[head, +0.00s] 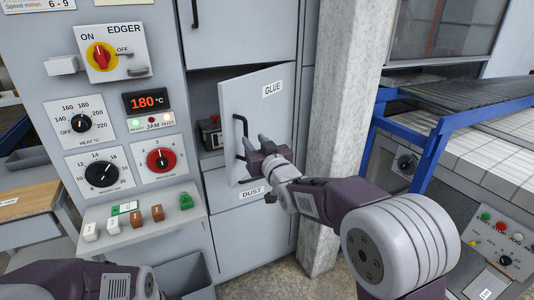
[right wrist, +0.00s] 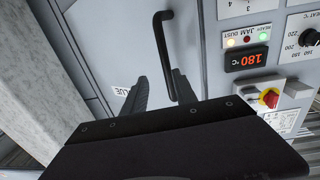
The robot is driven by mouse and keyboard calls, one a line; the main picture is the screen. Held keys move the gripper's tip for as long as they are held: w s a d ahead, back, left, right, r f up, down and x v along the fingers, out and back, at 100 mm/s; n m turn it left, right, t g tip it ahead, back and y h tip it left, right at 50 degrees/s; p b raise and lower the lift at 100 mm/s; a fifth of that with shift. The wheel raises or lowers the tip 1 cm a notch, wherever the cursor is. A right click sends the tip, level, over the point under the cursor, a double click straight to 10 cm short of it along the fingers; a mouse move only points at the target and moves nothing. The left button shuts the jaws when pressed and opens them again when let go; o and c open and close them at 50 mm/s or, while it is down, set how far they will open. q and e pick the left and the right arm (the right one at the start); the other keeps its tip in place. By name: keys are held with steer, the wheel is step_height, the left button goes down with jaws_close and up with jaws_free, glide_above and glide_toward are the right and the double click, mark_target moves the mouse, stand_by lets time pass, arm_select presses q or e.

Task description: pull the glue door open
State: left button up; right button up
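The glue door (head: 258,100) is a light grey panel labelled GLUE with a black bar handle (head: 241,138) on its left side. It stands ajar, with a dark gap along its left edge. My right gripper (head: 266,143) is at the door's front, just right of the handle. In the right wrist view its two dark fingers (right wrist: 161,95) are apart, and the handle (right wrist: 165,45) reaches down between them, close to the right finger. I cannot tell if they touch. Part of my left arm shows at the bottom left; its fingertips are out of view.
A dark device with red on it (head: 211,133) sits inside the opening. The DUST panel (head: 252,200) is below. A concrete pillar (head: 335,130) stands right of the cabinet, then a blue-framed conveyor (head: 430,140). A control panel with knobs (head: 105,150) is left.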

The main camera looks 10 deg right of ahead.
steer(key=shift+s+d+b, duration=0.2)
steer(key=shift+s+d, duration=0.3)
steer(key=shift+s, duration=0.3)
steer(key=shift+s+d+b, duration=0.25)
steer(key=shift+s+d, duration=0.25)
steer(key=shift+s, duration=0.25)
steer(key=shift+s+d+b, duration=0.2)
steer(key=shift+s+d, duration=0.3)
steer(key=shift+s, duration=0.3)
